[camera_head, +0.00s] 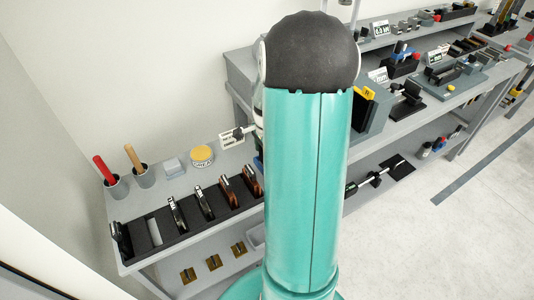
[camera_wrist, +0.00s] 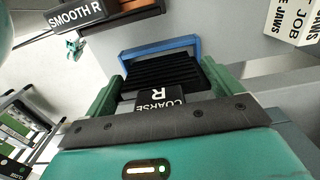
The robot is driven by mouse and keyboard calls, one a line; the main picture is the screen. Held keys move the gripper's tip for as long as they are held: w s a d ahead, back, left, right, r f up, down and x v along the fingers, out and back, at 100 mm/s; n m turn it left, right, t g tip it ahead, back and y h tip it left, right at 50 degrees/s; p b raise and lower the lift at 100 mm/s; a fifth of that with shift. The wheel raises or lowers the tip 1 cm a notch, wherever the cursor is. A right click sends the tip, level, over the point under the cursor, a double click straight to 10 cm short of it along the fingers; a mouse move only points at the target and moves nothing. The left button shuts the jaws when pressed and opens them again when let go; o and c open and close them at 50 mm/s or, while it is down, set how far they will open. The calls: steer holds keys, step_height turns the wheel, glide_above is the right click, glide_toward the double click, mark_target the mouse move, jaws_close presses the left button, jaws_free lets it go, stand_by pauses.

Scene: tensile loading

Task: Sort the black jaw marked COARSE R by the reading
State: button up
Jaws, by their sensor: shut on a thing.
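The black jaw marked COARSE R (camera_wrist: 158,101) shows in the wrist view, its lettering upside down and its ribbed black face beyond the label. My gripper (camera_wrist: 160,82) is shut on it, with a green finger on each side. A blue U-shaped frame (camera_wrist: 160,47) lies just past the jaw's far end; I cannot tell whether they touch. In the head view my teal arm covers the middle, and my gripper and the jaw are hidden. A small display (camera_head: 380,28) stands on the upper shelf, its figures too small to read surely.
A black block marked SMOOTH R (camera_wrist: 85,17) is at the wrist view's upper left. A white sign with JOB and JAWS (camera_wrist: 295,20) is at upper right.

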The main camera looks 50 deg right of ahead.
steer(key=shift+f, duration=1.35)
steer(key=o, duration=1.6)
step_height(320, 180, up, 14)
steer(key=shift+f, duration=0.1)
